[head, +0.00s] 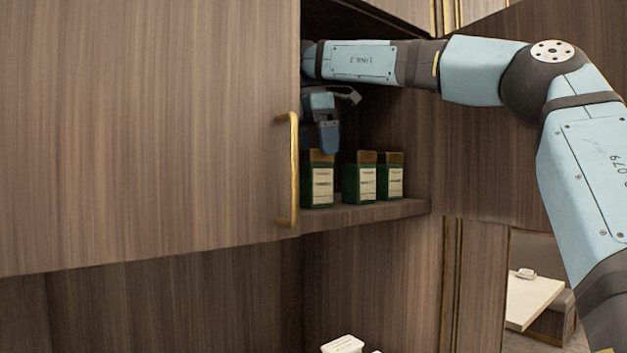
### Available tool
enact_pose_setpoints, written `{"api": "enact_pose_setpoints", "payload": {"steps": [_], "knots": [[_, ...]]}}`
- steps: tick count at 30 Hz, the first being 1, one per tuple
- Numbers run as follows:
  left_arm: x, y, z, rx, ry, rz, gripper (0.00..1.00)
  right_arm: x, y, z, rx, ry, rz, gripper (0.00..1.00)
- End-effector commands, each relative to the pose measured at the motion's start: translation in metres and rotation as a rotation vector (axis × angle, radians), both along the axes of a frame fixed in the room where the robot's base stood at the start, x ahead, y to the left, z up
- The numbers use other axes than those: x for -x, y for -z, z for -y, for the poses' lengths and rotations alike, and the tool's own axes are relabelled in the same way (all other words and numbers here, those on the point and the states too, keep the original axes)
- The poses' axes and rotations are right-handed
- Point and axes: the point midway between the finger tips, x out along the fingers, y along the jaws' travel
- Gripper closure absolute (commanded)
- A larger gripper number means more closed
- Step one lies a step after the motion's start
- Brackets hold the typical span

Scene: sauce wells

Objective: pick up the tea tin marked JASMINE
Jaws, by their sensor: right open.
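Several green tea tins with brown-gold lids and pale labels stand upright in a row on the shelf of an open cupboard: a left tin (318,185), a middle tin (359,182) and a right tin (391,178). Their label text is too small to read, so I cannot tell which is JASMINE. My right gripper (328,145) points down just above the left tin's lid, its fingertips overlapping the lid's top in the picture. It is open and holds nothing that I can see. I cannot tell whether it touches the lid. My left gripper is not in view.
The cupboard door (150,120) with a brass handle (291,170) covers the left side and hides the shelf beyond the left tin. The shelf (385,211) has a bare strip in front of the tins. Small white items (342,344) lie below.

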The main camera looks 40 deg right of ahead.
Motion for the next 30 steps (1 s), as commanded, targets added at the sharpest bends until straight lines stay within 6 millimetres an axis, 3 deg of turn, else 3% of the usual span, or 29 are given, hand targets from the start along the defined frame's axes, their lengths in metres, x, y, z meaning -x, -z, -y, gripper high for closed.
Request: {"api": "enact_pose_setpoints", "payload": {"steps": [7,16,24,30], "knots": [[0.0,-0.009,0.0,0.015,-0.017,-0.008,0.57,0.002,0.034,0.006,-0.003,-0.001,-0.004,0.08],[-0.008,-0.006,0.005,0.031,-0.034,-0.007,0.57,0.002,0.04,0.006,0.0,0.0,-0.001,0.08],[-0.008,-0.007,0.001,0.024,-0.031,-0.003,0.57,0.002,0.04,0.006,0.0,0.0,-0.002,0.67],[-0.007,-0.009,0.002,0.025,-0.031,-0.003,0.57,0.002,0.04,0.006,0.0,0.0,-0.001,0.67]]}}
